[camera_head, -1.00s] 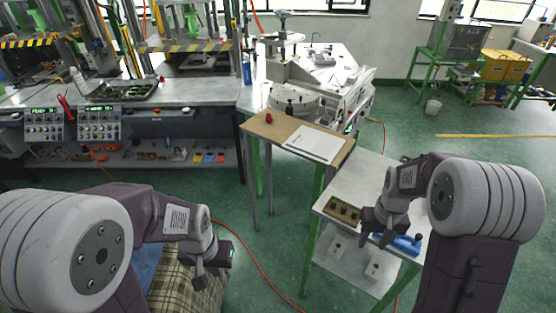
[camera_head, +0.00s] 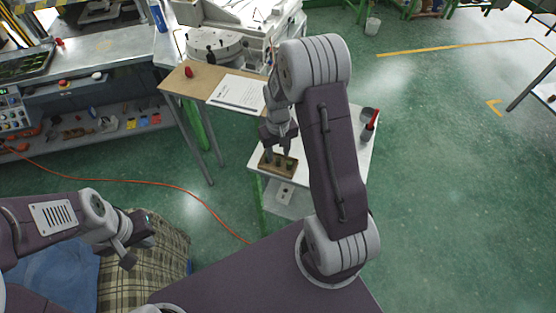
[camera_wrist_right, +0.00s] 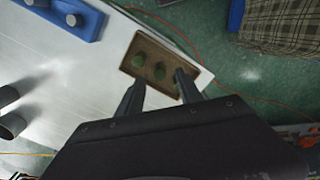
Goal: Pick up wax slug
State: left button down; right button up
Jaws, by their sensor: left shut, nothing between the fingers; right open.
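A brown tray (camera_head: 264,168) stands on the near left corner of the small white table. In the right wrist view the tray (camera_wrist_right: 196,64) holds small rounded green slugs; one wax slug (camera_wrist_right: 138,61) lies toward the left and another wax slug (camera_wrist_right: 160,72) near the middle. My right gripper (camera_head: 276,150) is open over the tray, pointing down. In the right wrist view its fingers (camera_wrist_right: 159,82) reach the tray, one at each side of the middle slug; contact cannot be told. My left gripper (camera_head: 138,248) is shut and empty, low at the left, away from the table.
The small white table (camera_head: 345,145) bears a dark piece with a red handle (camera_head: 371,120) at its right. A blue block (camera_wrist_right: 62,18) lies beside the tray. A wooden board (camera_head: 200,85) with a white sheet (camera_head: 238,92) is behind. A plaid-covered object (camera_head: 160,270) stands near my left gripper.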

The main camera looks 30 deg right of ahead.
aim_at(278, 165)
jog(key=f, duration=0.3)
jog(key=shift+s, duration=0.2)
jog(key=shift+w+f, duration=0.15)
jog(key=shift+f, duration=0.35)
grip_shut()
